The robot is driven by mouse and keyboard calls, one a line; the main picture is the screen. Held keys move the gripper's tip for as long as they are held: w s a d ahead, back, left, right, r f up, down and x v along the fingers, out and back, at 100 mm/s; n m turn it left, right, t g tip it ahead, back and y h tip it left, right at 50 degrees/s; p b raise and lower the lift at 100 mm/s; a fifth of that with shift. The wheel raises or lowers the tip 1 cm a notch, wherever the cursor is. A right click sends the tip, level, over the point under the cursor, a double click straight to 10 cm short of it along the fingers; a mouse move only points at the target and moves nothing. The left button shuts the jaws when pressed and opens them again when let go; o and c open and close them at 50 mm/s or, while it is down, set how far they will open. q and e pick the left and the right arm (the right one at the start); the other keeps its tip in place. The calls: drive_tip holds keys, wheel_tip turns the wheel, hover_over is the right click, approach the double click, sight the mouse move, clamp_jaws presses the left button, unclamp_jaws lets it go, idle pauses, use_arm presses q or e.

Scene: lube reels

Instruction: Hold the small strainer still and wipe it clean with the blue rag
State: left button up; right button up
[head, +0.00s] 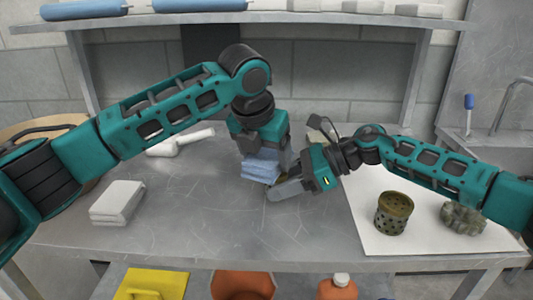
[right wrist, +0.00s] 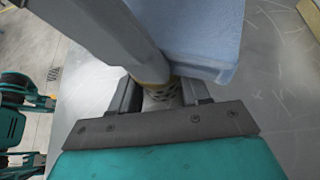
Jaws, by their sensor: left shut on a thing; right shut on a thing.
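The blue rag (head: 262,167) hangs folded in my left gripper (head: 264,148), which is shut on it above the middle of the metal table. The rag also fills the upper middle of the right wrist view (right wrist: 200,38). My right gripper (head: 284,188) is low beside the rag, near the tabletop. In the right wrist view its fingers are shut on the small strainer (right wrist: 164,94), a perforated metal piece with a brassy rim. The rag is right over the strainer and hides part of it; I cannot tell whether they touch. In the head view the strainer is mostly hidden.
A larger perforated canister (head: 394,213) and a lobed metal part (head: 463,217) stand on a white sheet (head: 375,243) at right. A folded white cloth (head: 118,203) lies at left, a white handled tool (head: 180,142) behind. The front middle of the table is clear.

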use_arm(q)
drive_tip(key=shift+s+a, duration=0.25)
drive_tip(key=shift+s, duration=0.25)
drive_tip(key=shift+s+a, duration=0.2)
drive_tip(key=shift+s, duration=0.3)
drive_tip(key=shift+w+d, duration=0.3)
drive_tip(key=shift+w, duration=0.4)
drive_tip(key=shift+w+d, duration=0.3)
drive_tip(key=shift+w, duration=0.4)
idle(2.7)
drive_tip(key=a+r, duration=0.5)
drive_tip(key=r, duration=0.5)
idle(0.4)
idle(0.3)
drive_tip(key=d+f, duration=0.1)
drive_tip(key=s+d+f, duration=0.1)
drive_tip(key=d+f, duration=0.2)
drive_tip(key=shift+s+d+f, duration=0.15)
drive_tip(key=shift+s+d, duration=0.05)
drive_tip(key=shift+s, duration=0.05)
drive_tip(key=shift+f, duration=2.45)
